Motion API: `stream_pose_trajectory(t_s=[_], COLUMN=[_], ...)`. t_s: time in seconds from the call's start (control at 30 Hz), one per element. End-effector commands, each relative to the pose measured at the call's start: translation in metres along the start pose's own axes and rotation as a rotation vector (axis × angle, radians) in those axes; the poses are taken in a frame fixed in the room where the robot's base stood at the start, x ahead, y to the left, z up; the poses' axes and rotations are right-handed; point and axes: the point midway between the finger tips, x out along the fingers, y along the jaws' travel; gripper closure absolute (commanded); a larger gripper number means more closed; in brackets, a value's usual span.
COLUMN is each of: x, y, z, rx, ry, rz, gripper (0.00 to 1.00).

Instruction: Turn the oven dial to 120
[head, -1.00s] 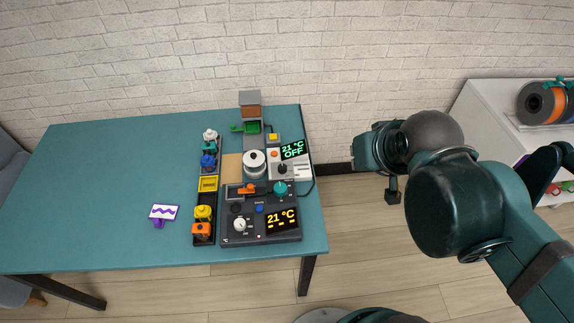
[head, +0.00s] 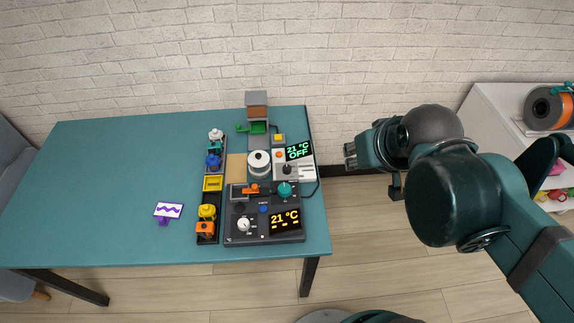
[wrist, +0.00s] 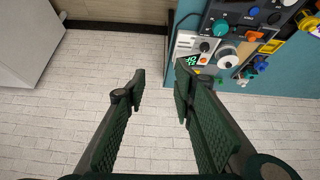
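A dark grey box (head: 236,233) with an orange "21 °C" display (head: 285,220) sits at the table's front right. It carries a white dial (head: 244,224) at its lower left and a teal dial (head: 285,189) at its upper right; I cannot tell which is the oven dial. The box also shows at the top of the wrist view (wrist: 236,8), with its teal dial (wrist: 220,27). My gripper (head: 350,155) is in the air right of the table, apart from both dials. In the wrist view my gripper (wrist: 160,78) has its fingers spread, with nothing between them.
Behind the box stand a white unit (head: 308,170) reading "21 °C OFF" in green and a white round pot (head: 259,163). A black tray (head: 207,239) with coloured pieces lies left. A small purple-marked sign (head: 168,210) stands further left. The teal table's (head: 100,190) left half is clear.

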Motion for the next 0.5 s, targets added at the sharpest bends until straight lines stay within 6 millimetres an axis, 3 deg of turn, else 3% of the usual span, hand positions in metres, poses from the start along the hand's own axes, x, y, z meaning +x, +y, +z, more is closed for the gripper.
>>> stream_pose_trajectory(t_s=[0.5], x=[0.028], y=[-0.021], z=[-0.037], rx=[-0.275], ry=[-0.107], rz=[-0.045], gripper=[0.74])
